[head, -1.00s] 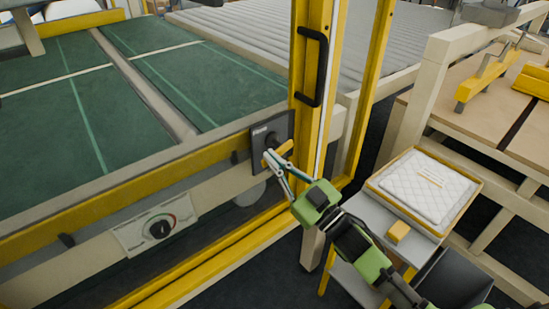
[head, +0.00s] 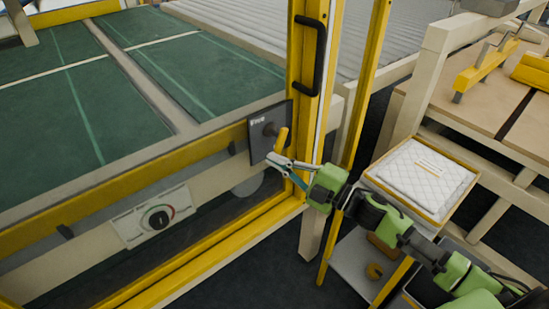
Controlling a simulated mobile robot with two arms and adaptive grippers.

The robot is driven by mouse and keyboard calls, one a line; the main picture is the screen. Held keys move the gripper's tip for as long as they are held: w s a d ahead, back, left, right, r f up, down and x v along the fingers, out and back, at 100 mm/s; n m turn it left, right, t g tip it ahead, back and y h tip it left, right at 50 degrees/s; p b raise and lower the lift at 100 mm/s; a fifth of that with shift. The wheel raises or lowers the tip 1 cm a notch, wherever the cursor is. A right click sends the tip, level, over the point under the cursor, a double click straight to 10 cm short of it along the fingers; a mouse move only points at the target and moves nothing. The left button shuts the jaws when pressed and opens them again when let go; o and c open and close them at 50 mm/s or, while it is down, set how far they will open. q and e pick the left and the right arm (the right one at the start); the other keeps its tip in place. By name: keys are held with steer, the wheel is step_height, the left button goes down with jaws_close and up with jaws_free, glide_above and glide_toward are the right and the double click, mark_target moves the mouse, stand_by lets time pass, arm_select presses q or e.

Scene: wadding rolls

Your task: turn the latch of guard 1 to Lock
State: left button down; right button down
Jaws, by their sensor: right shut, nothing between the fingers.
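The latch of the guard has a dark square plate (head: 258,148) with small white lettering too blurred to read. Its yellow handle (head: 282,141) now stands nearly upright. The plate sits on the yellow-framed guard door (head: 306,100), below a black pull handle (head: 310,58). My right gripper (head: 270,160) is shut and its fingertips are at the lower end of the yellow handle, with nothing between them. I cannot tell whether they touch the handle. My left gripper is not in view.
A dial panel (head: 155,217) is on the machine front at lower left. A tray with a white quilted pad (head: 422,176) stands on a small cart at right, close to my right arm. A wooden bench (head: 490,108) is behind it.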

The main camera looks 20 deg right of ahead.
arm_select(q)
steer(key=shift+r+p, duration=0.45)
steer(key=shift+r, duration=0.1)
arm_select(e)
steer(key=shift+w+d+f+n+g+h, duration=0.15)
steer(key=shift+d+n+g, duration=0.1)
steer(key=shift+n, duration=0.5)
steer(key=shift+w+d+f+n+g+h, duration=0.1)
steer(key=shift+d+f+n+g, duration=0.15)
steer(key=shift+n, duration=0.55)
steer(key=shift+w+d+f+n+g+h, duration=0.1)
steer(key=shift+d+n+g+h, duration=0.15)
steer(key=shift+n, duration=0.5)
steer(key=shift+d, duration=0.15)
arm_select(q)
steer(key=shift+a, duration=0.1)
